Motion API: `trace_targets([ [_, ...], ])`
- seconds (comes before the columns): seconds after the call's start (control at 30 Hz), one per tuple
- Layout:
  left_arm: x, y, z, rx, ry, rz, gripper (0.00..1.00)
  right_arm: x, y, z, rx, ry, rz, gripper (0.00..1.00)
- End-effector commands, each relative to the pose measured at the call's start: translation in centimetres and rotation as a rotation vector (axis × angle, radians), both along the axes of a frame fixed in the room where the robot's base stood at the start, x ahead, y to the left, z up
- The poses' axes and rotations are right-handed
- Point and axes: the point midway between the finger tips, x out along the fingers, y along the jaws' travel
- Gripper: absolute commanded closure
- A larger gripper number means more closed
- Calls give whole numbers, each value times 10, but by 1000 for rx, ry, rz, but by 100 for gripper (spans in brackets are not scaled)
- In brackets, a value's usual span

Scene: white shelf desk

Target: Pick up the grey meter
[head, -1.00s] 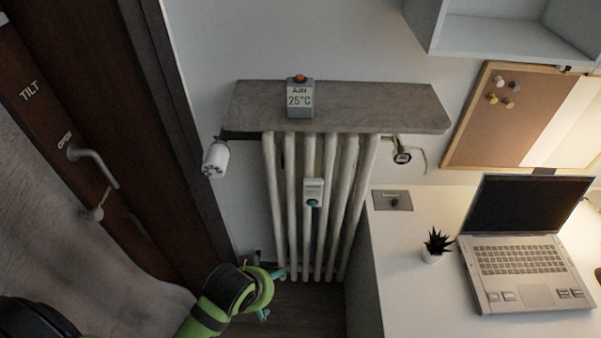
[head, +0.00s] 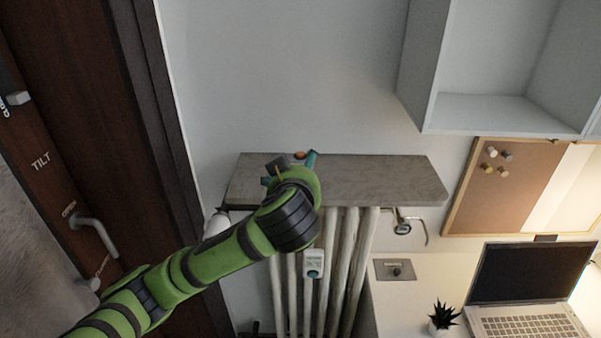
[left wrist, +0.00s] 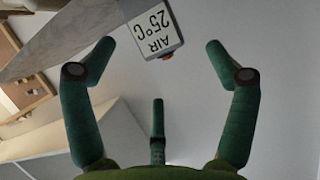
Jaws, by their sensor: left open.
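The grey meter, a small box with an "AIR 25°C" label, shows between the fingertips at the top of the left wrist view (left wrist: 156,34). In the head view it is on the stone shelf (head: 385,178) above the radiator, mostly hidden behind my left gripper (head: 290,165); only its orange top (head: 299,155) shows clearly. My left gripper is open and empty, its teal fingers spread and pointing toward the meter, with gaps on both sides in the left wrist view (left wrist: 160,47). My right gripper is not in view.
A white radiator (head: 345,265) with a small white device (head: 313,263) hangs below the shelf. A wall cabinet (head: 500,110), corkboard (head: 500,190), laptop (head: 528,275) and plant (head: 441,318) are to the right. A dark door frame with a handle (head: 92,225) is to the left.

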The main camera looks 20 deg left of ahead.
Motion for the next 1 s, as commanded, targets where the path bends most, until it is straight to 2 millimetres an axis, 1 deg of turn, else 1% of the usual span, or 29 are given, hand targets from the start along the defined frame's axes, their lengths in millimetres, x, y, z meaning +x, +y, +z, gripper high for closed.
trace_targets([
  [0.03,5,2,1,2,1,5,14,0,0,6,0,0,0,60],
  [0.17,17,5,-3,2,3,3,14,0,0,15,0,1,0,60],
  [0.37,42,10,-9,4,4,2,14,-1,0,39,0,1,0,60],
  [0.53,58,13,-20,0,2,1,14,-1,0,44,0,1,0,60],
  [0.8,61,14,-24,-1,1,-1,14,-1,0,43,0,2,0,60],
  [0.83,61,14,-24,-1,1,-1,22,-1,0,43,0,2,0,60],
  [0.87,61,14,-24,-1,1,-1,34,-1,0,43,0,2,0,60],
  [0.9,61,14,-24,-1,1,-1,50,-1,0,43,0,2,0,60],
  [0.97,61,14,-23,-1,1,-1,74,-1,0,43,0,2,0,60],
  [1.0,61,14,-24,-1,1,-1,90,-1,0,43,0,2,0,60],
])
